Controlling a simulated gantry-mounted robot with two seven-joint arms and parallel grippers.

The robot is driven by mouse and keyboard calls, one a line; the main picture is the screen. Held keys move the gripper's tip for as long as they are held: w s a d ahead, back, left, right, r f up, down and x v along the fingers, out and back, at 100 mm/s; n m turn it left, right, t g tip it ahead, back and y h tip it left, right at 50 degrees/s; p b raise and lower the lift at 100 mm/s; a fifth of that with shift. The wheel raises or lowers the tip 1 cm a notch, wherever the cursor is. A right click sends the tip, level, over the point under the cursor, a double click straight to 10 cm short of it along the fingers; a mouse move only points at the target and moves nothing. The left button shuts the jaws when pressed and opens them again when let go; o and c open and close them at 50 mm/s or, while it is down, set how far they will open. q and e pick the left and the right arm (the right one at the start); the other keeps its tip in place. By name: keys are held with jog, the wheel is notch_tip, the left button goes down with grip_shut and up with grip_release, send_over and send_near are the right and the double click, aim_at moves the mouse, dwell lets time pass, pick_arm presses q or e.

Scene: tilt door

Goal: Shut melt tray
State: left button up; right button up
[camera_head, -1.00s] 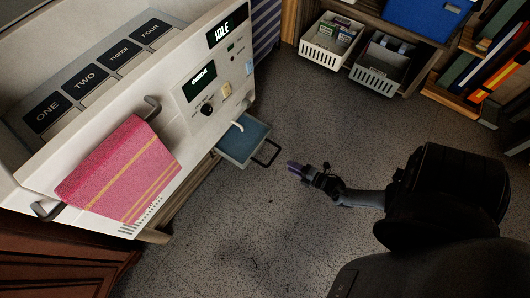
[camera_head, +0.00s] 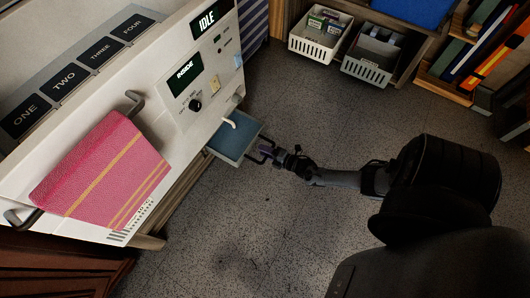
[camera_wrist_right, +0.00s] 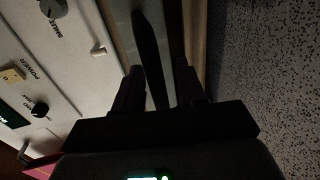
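The melt tray (camera_head: 234,139) is a shallow tray with a blue-grey inside. It sticks out from the lower right of the white machine's front, pulled open. Its dark loop handle (camera_head: 259,157) is on the outer end. My right gripper (camera_head: 269,151) is at this handle, reaching in from the right. In the right wrist view the two fingers (camera_wrist_right: 160,88) stand apart, and a dark bar (camera_wrist_right: 150,60), which looks like the handle, runs between them. Whether they touch it is too dark to tell. My left gripper is not in view.
The white machine (camera_head: 160,105) carries a pink striped towel (camera_head: 105,175) on its front bar (camera_head: 133,102). The floor (camera_head: 270,220) is clear.

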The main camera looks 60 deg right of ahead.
jog(key=shift+w, duration=0.1)
grip_shut()
jog(key=shift+a, duration=0.1)
dwell(0.4)
